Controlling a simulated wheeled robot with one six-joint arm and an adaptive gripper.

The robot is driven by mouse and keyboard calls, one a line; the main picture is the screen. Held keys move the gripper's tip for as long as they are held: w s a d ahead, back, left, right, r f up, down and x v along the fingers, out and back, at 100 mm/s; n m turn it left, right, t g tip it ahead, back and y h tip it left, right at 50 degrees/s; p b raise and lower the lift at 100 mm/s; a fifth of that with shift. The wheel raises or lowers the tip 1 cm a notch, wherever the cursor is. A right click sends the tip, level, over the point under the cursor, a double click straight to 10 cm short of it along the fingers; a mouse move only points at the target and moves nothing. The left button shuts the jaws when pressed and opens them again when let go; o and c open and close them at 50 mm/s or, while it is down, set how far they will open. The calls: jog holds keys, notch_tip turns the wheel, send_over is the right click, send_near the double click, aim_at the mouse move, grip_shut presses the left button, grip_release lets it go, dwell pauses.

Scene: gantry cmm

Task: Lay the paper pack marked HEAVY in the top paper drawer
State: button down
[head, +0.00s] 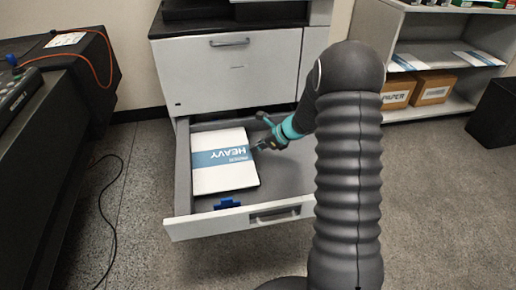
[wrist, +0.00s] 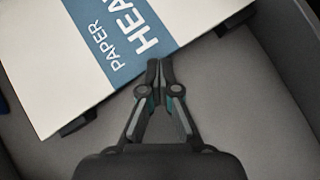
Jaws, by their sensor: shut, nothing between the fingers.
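The paper pack marked HEAVY (head: 224,174) is white with a blue band. It lies in the left part of the open drawer (head: 181,207) of the white printer cabinet. In the wrist view the pack (wrist: 60,50) lies slightly turned, with dark pieces showing at its near edge. My gripper (head: 257,147) is at the pack's right edge in the head view. In the wrist view my gripper (wrist: 160,66) is shut and empty, its tips at the pack's near edge by the blue band. I cannot tell whether they touch it.
A blue clip-like piece (head: 228,203) sits at the drawer's front. A closed drawer (head: 228,68) is above. Paper boxes (head: 434,90) stand on the right shelf (head: 480,101). A black bin (head: 496,112) is at far right. A dark bench with cables stands left.

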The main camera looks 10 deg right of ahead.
jog(key=s+d, duration=0.2)
jog(key=d, duration=0.1)
jog(key=shift+d, duration=0.25)
jog(key=v, duration=1)
jog(key=s+f+n, duration=0.1)
jog(key=s+f+n+g, duration=0.1)
jog(key=s+n, duration=0.2)
jog(key=n, duration=0.1)
jog(key=shift+s+f+g+h, duration=0.35)
jog(key=shift+f+g+h, duration=0.05)
jog(key=s+a+r+n+t+h, duration=0.1)
jog(key=s+a+r+n+h, duration=0.2)
jog(key=s+r+n, duration=0.6)
jog(key=s+a+r+n+t+h, duration=0.1)
jog(key=s+a+r+n+h, duration=0.3)
jog(key=s+r+n, duration=0.6)
jog(key=s+a+r, duration=0.1)
jog(key=s, duration=0.7)
jog(key=shift+r+t, duration=0.25)
jog(key=shift+t, duration=0.15)
